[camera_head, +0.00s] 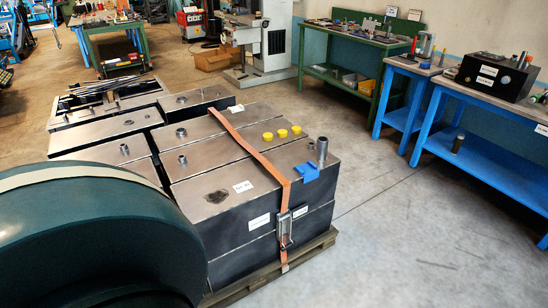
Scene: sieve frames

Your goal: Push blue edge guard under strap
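An orange strap (248,149) runs over the top of the grey metal boxes and down the front face of the nearest one. A metal ratchet buckle (285,229) sits on its vertical part. A small blue edge guard (307,173) sits at the front top edge of the near box (235,230), just right of the strap. A narrow gap seems to part the guard from the strap, so it does not appear to be under it. Neither of my grippers shows. A large dark green rounded shape hides the lower left of the view.
The boxes stand on a wooden pallet (322,243). Blue workbenches (480,160) stand at the right. The floor between is clear.

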